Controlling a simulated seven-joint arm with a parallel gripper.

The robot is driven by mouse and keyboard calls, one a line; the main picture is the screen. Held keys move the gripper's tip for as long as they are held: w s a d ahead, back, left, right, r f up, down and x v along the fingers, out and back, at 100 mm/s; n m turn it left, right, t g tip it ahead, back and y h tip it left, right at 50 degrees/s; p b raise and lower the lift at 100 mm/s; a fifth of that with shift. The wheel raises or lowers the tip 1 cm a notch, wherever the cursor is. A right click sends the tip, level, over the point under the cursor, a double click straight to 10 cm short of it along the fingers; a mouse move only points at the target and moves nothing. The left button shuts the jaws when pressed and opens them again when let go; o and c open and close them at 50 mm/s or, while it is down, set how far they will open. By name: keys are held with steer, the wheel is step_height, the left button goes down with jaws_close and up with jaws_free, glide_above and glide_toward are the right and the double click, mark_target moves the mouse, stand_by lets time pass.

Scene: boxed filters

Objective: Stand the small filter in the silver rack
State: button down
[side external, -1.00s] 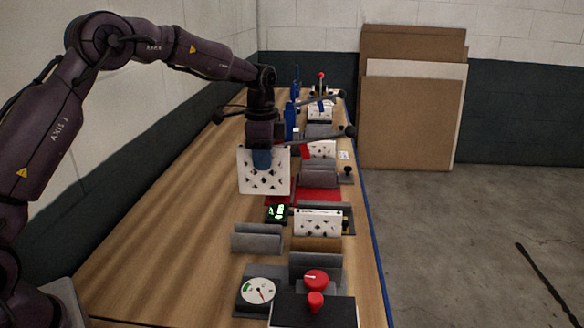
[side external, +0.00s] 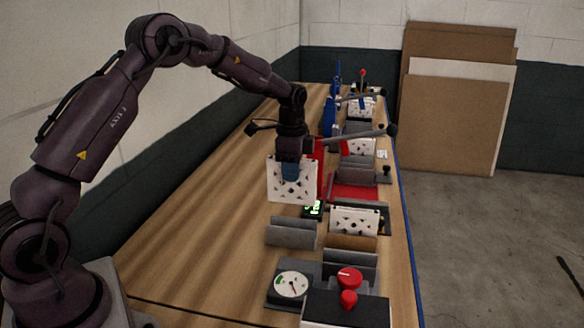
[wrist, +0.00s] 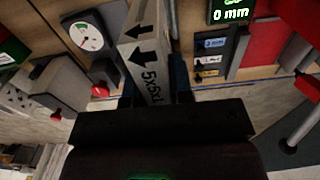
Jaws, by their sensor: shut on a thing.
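My gripper (side external: 291,172) is shut on the top edge of a white perforated filter (side external: 277,191), which hangs upright above the bench. In the wrist view the filter's narrow edge (wrist: 148,60), with black arrows and size lettering, runs between the two fingers. An empty grey slotted rack (side external: 291,234) stands on the bench just below and in front of the filter; it looks like the silver rack, though its colour is close to the other grey holders. The filter is apart from it.
A small lit display (side external: 312,209) sits behind the rack. Another white filter (side external: 354,220) stands in a holder to the right. A dial gauge (side external: 291,285) and a red knob (side external: 349,278) are in front. The bench's left side is clear.

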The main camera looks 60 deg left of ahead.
mark_target(292, 202)
steer(key=shift+f, duration=2.25)
steer(key=shift+f, duration=0.2)
steer(key=shift+f, duration=1.05)
steer(key=shift+f, duration=0.15)
steer(key=shift+f, duration=1.1)
steer(key=shift+f, duration=0.5)
steer(key=shift+f, duration=0.45)
